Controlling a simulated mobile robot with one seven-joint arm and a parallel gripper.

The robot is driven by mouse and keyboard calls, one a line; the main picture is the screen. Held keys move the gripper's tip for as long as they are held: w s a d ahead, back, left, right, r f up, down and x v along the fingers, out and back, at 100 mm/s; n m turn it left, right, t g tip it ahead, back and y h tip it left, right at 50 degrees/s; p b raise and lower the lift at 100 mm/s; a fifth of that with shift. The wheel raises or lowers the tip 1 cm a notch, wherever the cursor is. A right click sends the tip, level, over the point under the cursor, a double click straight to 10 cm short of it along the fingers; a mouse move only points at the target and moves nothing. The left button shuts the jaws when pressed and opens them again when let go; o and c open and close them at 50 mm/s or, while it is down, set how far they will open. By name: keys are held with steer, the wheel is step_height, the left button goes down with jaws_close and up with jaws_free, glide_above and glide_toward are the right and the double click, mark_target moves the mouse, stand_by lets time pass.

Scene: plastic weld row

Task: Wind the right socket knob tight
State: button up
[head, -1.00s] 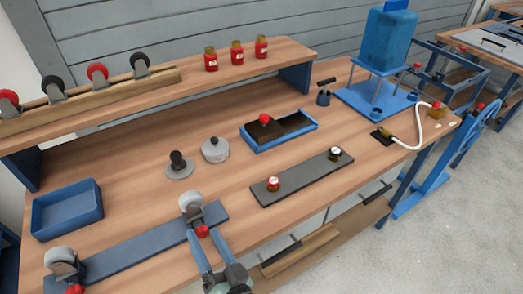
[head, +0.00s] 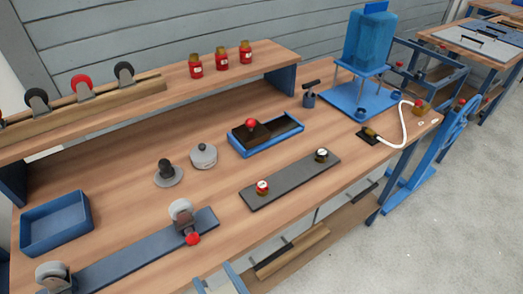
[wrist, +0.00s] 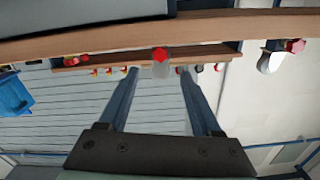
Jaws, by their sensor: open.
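A dark blue rail (head: 140,250) lies along the front left of the bench with a grey-wheeled caster at each end. The right caster (head: 181,213) stands upright with a red knob (head: 193,238) at its front, which I take as the right socket knob. In the wrist view, which looks upside down, this red knob (wrist: 160,54) shows between the fingertips. My gripper (head: 214,277) is open and empty, in front of the knob and apart from it. Only its blue fingers show at the bottom edge of the head view. How tight the knob is cannot be told.
The left caster (head: 54,275) stands at the rail's other end. A grey plate (head: 290,180) with two small knobs lies to the right. A blue bin (head: 55,222) stands at the left. Bare bench top lies between the rail and the plate.

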steer(key=w+d+n+b, duration=0.1)
steer(key=w+b, duration=0.1)
steer(key=w+d+n+h+b, duration=0.1)
steer(key=w+b, duration=0.1)
steer(key=w+d+n+h+b, duration=0.1)
steer(key=b, duration=0.1)
steer(key=shift+w+b, duration=0.4)
steer(key=w+d+r+h+b, duration=0.1)
steer(key=w+r, duration=0.1)
steer(key=w+r+t+h+b, duration=0.1)
steer(key=w+r+b, duration=0.1)
steer(key=w+d+r+t+b, duration=0.1)
steer(key=w+r, duration=0.1)
steer(key=shift+d+r+n+h+b, duration=0.1)
steer(key=shift+d+n+h+b, duration=0.2)
steer(key=shift+n+h, duration=0.1)
step_height(320, 180, up, 10)
steer(key=w+d+t+h+b, duration=0.1)
steer(key=d+t+h+b, duration=0.1)
steer(key=t+h+b, duration=0.15)
step_height(320, 180, up, 11)
steer(key=m+t+h+b, duration=0.2)
steer(key=t+h+b, duration=0.2)
steer(key=t+b, duration=0.1)
glide_above(234, 254)
steer(key=d, duration=0.6)
steer(key=shift+w, duration=0.25)
